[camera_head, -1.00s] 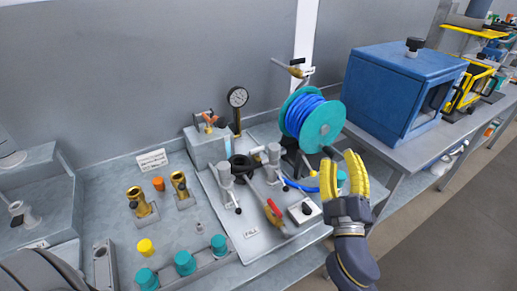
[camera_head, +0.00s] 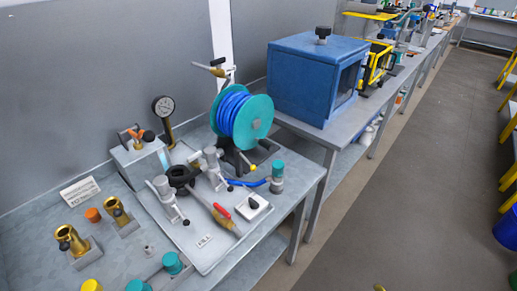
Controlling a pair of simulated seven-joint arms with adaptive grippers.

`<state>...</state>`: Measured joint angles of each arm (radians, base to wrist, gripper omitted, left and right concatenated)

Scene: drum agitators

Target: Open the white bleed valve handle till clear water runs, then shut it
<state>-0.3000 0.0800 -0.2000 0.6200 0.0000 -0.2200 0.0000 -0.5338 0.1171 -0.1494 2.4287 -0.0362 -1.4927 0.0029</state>
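I cannot make out a clearly white valve handle. A valve with a red handle (camera_head: 222,211) lies at the front of the grey plate, on a tan hose end. A small valve with an orange handle (camera_head: 135,134) sits on top of a grey box with a clear, bluish front. A brass tap (camera_head: 217,72) is on the wall behind the hose reel. No running water is visible. A small yellow tip (camera_head: 379,288) at the bottom edge looks like my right gripper; its opening is cut off. My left gripper is out of view.
A pressure gauge (camera_head: 163,107) stands behind the plate. A teal reel with blue hose (camera_head: 241,115) stands at the bench's right end. Two grey clamps, brass fittings (camera_head: 70,240) and teal caps crowd the bench. A blue cabinet (camera_head: 312,80) is beyond; open floor lies right.

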